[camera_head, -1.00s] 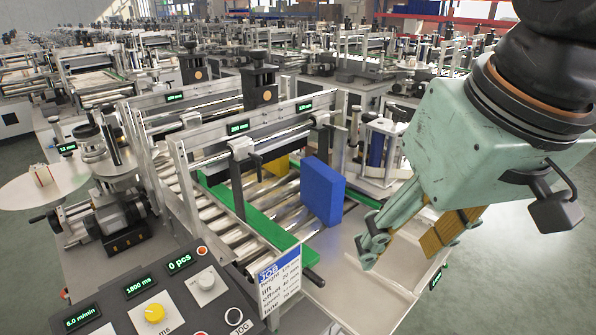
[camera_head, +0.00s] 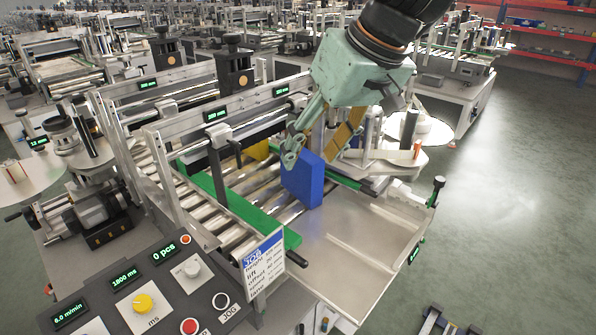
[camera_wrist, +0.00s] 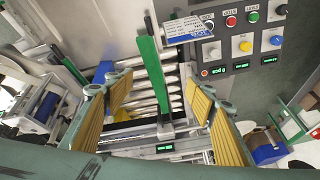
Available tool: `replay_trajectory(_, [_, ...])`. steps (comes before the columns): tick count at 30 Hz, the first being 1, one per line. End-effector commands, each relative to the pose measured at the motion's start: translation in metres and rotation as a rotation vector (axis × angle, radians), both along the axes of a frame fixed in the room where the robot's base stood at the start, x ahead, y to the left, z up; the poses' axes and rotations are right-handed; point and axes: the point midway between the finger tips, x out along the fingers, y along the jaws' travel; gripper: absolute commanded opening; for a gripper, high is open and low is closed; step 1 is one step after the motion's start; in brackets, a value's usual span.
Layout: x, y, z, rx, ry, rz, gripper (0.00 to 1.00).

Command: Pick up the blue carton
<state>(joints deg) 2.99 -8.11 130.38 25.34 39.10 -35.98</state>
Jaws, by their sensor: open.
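The blue carton (camera_head: 301,185) stands upright at the right end of the roller conveyor in the head view, beside the metal tray. My gripper (camera_head: 314,155) is open, pointing down at the carton's top. One finger overlaps the carton's upper left edge in the picture; the other, with a yellow-brown pad, shows behind its upper right. I cannot tell whether either touches it. In the wrist view, my open gripper (camera_wrist: 160,90) has both padded fingers spread with nothing clasped. A small blue patch, probably the blue carton (camera_wrist: 103,70), shows by the left finger, mostly hidden.
A green guide rail (camera_head: 236,205) runs along the rollers, left of the carton. A yellow item (camera_head: 258,150) lies further back. The metal tray (camera_head: 350,245) is bare. The control panel (camera_head: 150,290) and job card (camera_head: 263,262) are at the front.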

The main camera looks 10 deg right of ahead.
Motion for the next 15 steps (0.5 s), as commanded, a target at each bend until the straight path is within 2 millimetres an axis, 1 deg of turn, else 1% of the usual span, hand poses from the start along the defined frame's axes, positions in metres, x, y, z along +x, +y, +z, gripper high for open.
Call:
replay_trajectory(1, [0.011,0.000,-0.001,0.004,-0.002,0.006,0.51])
replay_trajectory(8, [0.060,0.001,-0.009,0.018,-0.028,0.036,0.51])
replay_trajectory(15, [0.111,0.000,-0.022,0.026,-0.056,0.062,0.51])
